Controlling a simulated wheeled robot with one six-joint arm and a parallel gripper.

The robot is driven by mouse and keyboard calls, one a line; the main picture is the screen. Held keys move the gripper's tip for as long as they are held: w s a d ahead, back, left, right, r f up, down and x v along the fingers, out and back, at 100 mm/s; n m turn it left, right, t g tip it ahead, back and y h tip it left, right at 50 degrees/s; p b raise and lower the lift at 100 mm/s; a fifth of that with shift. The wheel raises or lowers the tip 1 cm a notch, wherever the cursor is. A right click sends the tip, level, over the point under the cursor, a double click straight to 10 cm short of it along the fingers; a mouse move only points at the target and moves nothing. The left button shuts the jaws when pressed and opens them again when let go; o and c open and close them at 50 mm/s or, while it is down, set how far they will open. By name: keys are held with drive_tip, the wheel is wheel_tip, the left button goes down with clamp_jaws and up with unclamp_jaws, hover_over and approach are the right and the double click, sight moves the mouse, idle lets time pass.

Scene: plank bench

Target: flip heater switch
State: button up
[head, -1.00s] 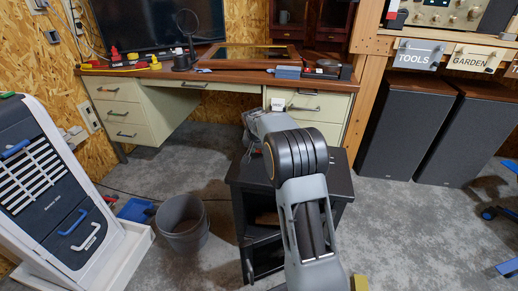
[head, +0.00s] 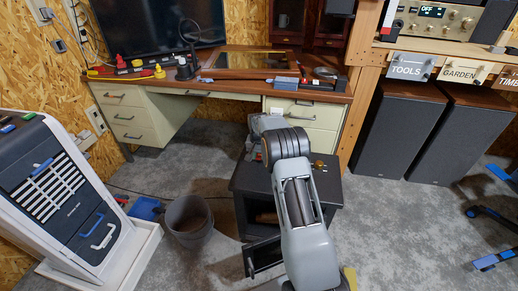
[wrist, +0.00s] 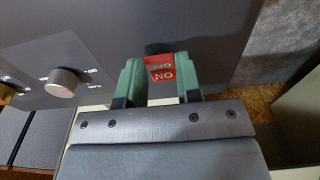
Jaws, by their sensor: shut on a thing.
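The heater appears to be the black cabinet (head: 245,180) on the floor in front of the desk, partly covered by my arm in the head view. In the wrist view its dark panel (wrist: 100,45) fills the upper part. A red switch with white lettering (wrist: 160,72) sits between the green fingers of my gripper (wrist: 160,82). The gripper is shut on this switch. The lettering appears upside down, and part of it is in shadow.
A grey bucket (head: 188,220) stands left of the cabinet. The desk (head: 200,88) is behind, and two dark speakers (head: 400,130) stand at right.

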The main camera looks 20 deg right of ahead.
sight(259, 160)
idle(0.3)
drive_tip(key=o, duration=0.9)
drive_tip(key=shift+r, duration=0.1)
drive_tip(key=r+p, duration=0.1)
drive_tip(key=r, duration=0.3)
drive_tip(key=r+p, duration=0.1)
drive_tip(key=r, duration=0.4)
drive_tip(key=r+p, duration=0.1)
drive_tip(key=r, duration=0.3)
drive_tip(key=shift+s+a+r+p, duration=0.2)
drive_tip(key=shift+s+r+p, duration=0.15)
drive_tip(key=shift+p, duration=0.05)
drive_tip(key=s+a+r+n+t+p, duration=0.1)
drive_tip(key=s+a+r+p, duration=0.3)
drive_tip(key=s+r+p, duration=0.4)
drive_tip(key=s+a+r+n+t+p, duration=0.1)
drive_tip(key=s+a+r+n+p, duration=0.2)
drive_tip(key=s+r+p, duration=0.5)
drive_tip(key=s+a+r+n+p, duration=0.3)
drive_tip(key=s+a+r+p, duration=0.2)
drive_tip(key=s+r, duration=1.1)
drive_tip(key=shift+s+a+r+t+y+p, duration=0.1)
drive_tip(key=shift+s+r+t+y+p, duration=0.2)
drive_tip(key=shift+p, duration=0.5)
drive_tip(key=shift+s+t+p, duration=0.1)
drive_tip(key=shift+s+p, duration=0.3)
drive_tip(key=shift+p, duration=0.35)
